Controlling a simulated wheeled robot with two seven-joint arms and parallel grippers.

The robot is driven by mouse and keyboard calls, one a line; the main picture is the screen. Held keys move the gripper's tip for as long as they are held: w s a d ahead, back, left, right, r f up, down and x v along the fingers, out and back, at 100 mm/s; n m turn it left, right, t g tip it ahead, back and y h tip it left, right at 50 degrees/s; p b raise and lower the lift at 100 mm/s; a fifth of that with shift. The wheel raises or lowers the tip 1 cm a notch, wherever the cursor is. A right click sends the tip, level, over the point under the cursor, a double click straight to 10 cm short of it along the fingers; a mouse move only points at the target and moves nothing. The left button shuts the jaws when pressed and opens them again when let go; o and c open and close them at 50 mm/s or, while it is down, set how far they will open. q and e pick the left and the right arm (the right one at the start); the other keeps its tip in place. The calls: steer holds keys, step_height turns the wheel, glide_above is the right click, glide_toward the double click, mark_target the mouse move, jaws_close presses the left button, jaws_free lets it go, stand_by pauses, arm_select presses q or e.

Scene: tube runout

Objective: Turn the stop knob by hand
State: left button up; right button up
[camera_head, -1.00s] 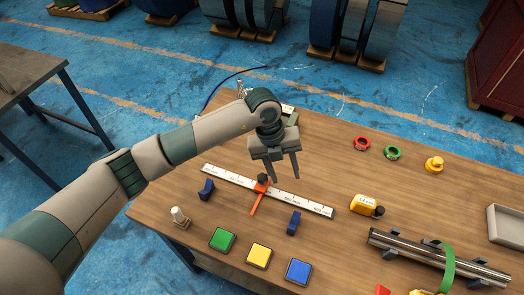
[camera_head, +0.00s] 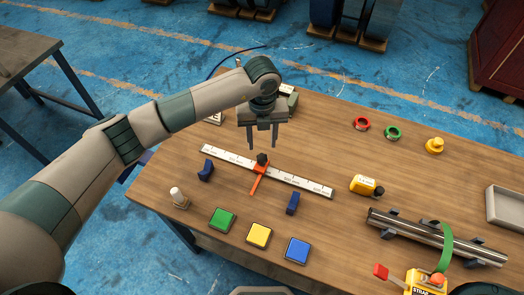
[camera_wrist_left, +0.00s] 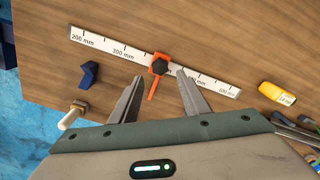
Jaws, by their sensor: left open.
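The stop knob (camera_head: 262,159) is a small black knob on an orange stop (camera_head: 257,181). The stop sits across a white ruler (camera_head: 301,183) with black marks, lying at a slant on the wooden table (camera_head: 330,140). My left gripper (camera_head: 263,147) is open and empty, fingers pointing down, just behind and above the knob in the head view. In the left wrist view the black hexagonal knob (camera_wrist_left: 159,67) is beyond and between the two open fingers (camera_wrist_left: 157,85), not gripped. My right gripper does not show.
Blue blocks (camera_head: 292,203) flank the ruler's front. Green, yellow (camera_head: 259,234) and blue pads lie nearer me. A yellow tape measure (camera_head: 363,185), metal tubes (camera_head: 430,232), a strapping tool (camera_head: 425,283) and a grey tray (camera_head: 506,208) stand at right.

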mark_target(262, 157)
arm_select(q)
steer(key=shift+f+b, duration=1.6)
steer(key=shift+f, duration=1.85)
steer(key=shift+f, duration=0.1)
steer(key=shift+c, duration=0.3)
steer(key=c, duration=0.8)
steer(key=shift+o, duration=0.2)
